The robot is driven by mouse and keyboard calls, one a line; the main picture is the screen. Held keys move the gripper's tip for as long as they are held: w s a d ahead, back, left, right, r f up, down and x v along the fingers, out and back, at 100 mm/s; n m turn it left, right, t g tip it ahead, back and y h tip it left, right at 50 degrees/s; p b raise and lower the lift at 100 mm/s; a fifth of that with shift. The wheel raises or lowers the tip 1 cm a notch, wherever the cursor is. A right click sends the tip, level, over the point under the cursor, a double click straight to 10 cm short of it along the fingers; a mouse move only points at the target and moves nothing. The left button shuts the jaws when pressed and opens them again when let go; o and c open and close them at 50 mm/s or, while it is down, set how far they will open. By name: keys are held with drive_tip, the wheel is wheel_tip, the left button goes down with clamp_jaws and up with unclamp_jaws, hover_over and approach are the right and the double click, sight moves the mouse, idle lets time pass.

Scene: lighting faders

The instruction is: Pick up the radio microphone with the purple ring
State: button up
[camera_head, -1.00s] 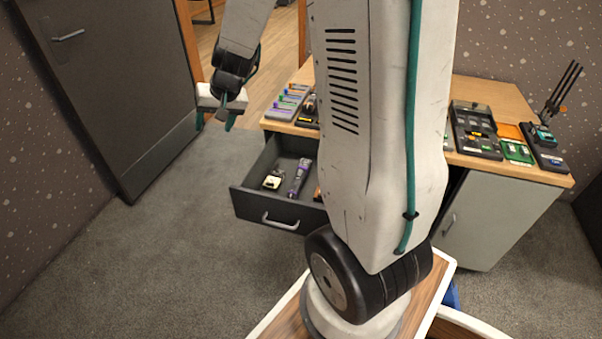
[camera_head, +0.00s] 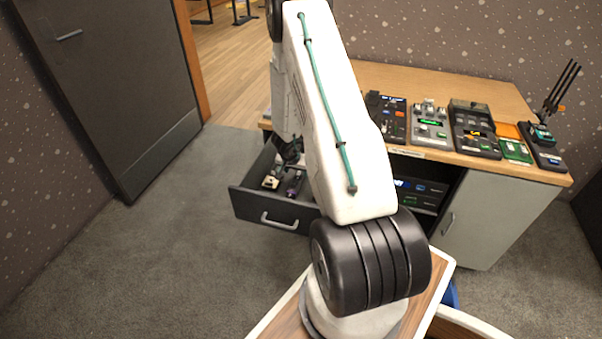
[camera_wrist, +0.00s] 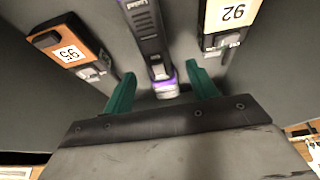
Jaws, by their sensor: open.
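The radio microphone with the purple ring (camera_wrist: 148,35) lies in the open drawer, dark-bodied with a purple band near the end closest to my gripper. In the head view it shows as a small purple and dark shape (camera_head: 294,184), partly hidden by my arm. My gripper (camera_wrist: 162,88) is open above the drawer, its two green fingers on either side of the microphone's near end. Nothing is held. Whether the fingers reach down to the microphone's level I cannot tell.
Beside the microphone lie an orange-topped pack marked 95 (camera_wrist: 70,54) and a cream-topped pack marked 92 (camera_wrist: 230,16). The drawer (camera_head: 262,208) has a raised front wall. The desk (camera_head: 440,88) above holds several control boxes.

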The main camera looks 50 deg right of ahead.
sight(298, 175)
drive_tip(key=x, duration=0.5)
drive_tip(key=shift+s+f, duration=0.15)
drive_tip(key=shift+s, duration=0.05)
clamp_jaws()
